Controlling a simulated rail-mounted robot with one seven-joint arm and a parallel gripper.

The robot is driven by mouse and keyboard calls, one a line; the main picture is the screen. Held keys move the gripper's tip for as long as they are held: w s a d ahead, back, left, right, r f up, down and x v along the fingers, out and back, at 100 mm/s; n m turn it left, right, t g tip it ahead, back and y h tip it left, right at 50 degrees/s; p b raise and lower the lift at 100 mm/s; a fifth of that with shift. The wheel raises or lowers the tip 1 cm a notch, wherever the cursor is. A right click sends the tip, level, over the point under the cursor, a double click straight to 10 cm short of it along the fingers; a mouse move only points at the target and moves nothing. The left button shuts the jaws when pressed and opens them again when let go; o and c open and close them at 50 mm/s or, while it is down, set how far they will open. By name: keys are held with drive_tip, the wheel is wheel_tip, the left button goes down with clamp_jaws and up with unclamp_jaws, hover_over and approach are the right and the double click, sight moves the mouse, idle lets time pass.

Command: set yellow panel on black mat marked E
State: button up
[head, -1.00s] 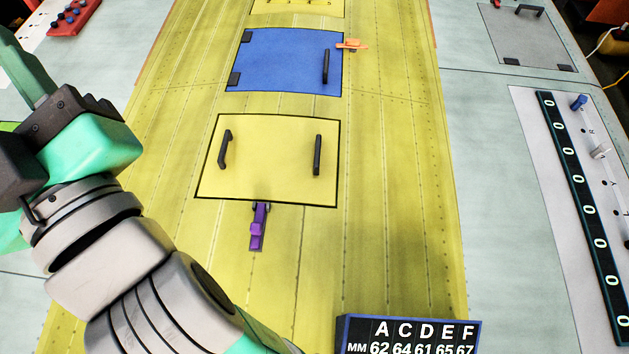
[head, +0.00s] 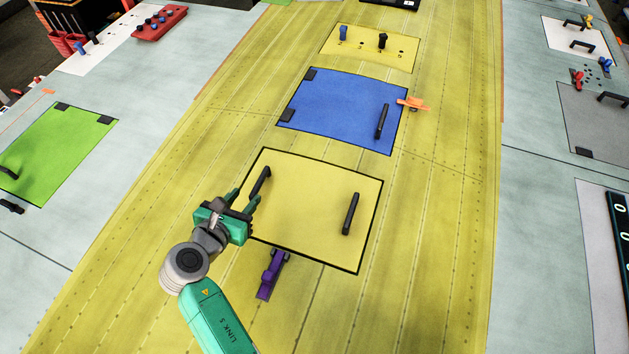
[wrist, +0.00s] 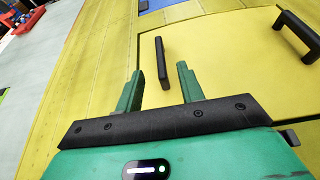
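The yellow panel (head: 310,205) lies in its black-edged opening in the yellow wing skin, with a left black handle (head: 260,183) and a right black handle (head: 350,214). My gripper (head: 244,199) is at the panel's left edge, just short of the left handle. In the wrist view my gripper (wrist: 160,76) is open and empty, and the left handle (wrist: 163,62) stands ahead, lined up between the fingertips. The right handle (wrist: 299,37) shows at the right there. I see no black mat marked E.
A purple clamp (head: 270,274) sits at the panel's lower edge. A blue panel (head: 343,110) with an orange clamp (head: 413,104) lies beyond. A green panel (head: 55,150) is on the left table, and a grey panel (head: 600,125) on the right.

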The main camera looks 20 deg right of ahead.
sight(257, 185)
drive_tip(key=shift+s+a, duration=0.1)
drive_tip(key=shift+s, duration=0.05)
drive_tip(key=shift+f, duration=0.2)
drive_tip(key=x, duration=0.7)
drive_tip(key=shift+b, duration=0.35)
clamp_jaws()
